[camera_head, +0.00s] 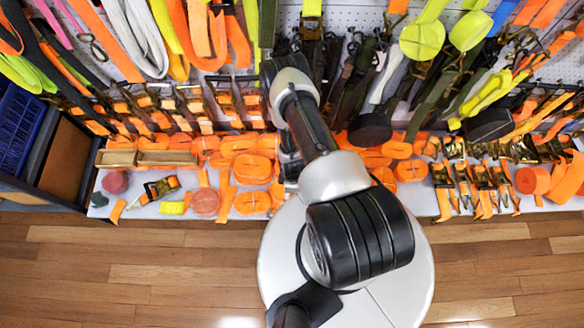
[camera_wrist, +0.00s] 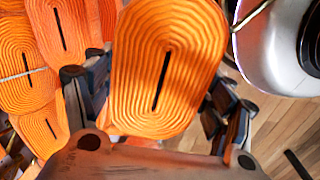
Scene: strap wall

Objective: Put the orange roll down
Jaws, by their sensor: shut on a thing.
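In the wrist view, an orange roll (camera_wrist: 185,50) of coiled webbing, oval with a dark slot in the middle, sits between the fingers of my gripper (camera_wrist: 160,93). The gripper is shut on it, one dark finger at each side. More orange rolls (camera_wrist: 60,30) lie behind it at the left. I cannot tell whether the held roll touches anything under it. In the head view, my arm hides the gripper and the held roll.
A white shelf (camera_head: 150,211) along the wall holds several orange rolls (camera_head: 252,168) and ratchet buckles (camera_head: 488,177). Straps (camera_head: 200,40) hang densely above it. A blue crate (camera_head: 22,130) stands at the left. The wooden floor (camera_head: 130,270) in front is clear.

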